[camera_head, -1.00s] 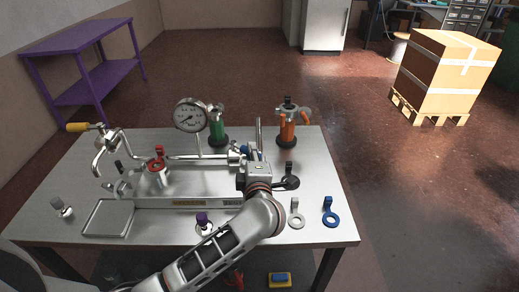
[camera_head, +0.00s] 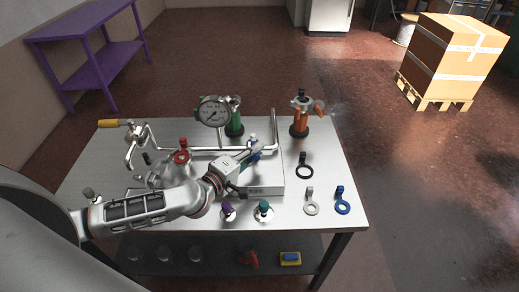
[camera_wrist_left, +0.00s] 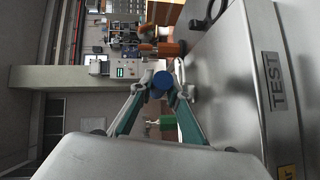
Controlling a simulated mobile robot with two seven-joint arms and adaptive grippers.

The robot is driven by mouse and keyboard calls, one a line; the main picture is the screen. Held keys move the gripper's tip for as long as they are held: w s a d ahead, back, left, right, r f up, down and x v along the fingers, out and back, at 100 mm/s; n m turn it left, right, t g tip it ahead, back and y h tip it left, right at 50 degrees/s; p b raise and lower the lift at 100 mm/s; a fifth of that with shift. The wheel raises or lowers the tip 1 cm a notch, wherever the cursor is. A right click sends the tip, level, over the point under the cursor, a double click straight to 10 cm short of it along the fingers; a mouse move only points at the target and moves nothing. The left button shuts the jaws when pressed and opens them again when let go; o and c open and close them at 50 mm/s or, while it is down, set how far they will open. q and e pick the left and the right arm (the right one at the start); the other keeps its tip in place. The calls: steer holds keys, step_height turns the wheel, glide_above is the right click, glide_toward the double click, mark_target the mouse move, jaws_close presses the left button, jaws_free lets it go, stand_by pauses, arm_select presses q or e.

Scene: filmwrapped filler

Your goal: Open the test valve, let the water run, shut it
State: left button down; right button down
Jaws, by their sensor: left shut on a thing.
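The valve with a blue handle (camera_head: 255,155) sits on the pipework at the right end of the bench rig. My left gripper (camera_head: 258,151) reaches it from the left, with its fingers at the blue handle. In the left wrist view the blue round end (camera_wrist_left: 162,83) shows between the two fingertips, and the gripper is shut on it. A metal box beside it carries a TEST label (camera_wrist_left: 274,80). A bent outlet pipe (camera_head: 274,122) rises to the right of the valve. I see no clear water stream. My right gripper is not in view.
An orange-bodied fitting (camera_head: 300,121) stands at the back right.

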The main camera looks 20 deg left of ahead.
arm_select(q)
steer(key=shift+s+a+f+m+g+h, duration=0.1)
steer(key=shift+s+a+m+g+h, duration=0.1)
steer(key=shift+m+h, duration=0.25)
steer(key=shift+s+a+f+m+g+h, duration=0.15)
steer(key=shift+m+h, duration=0.1)
steer(key=shift+h, duration=0.3)
steer(key=shift+w+r, duration=0.1)
steer(key=c, duration=1.9)
jaws_free()
steer(key=shift+r, duration=0.1)
steer(key=v, duration=1.2)
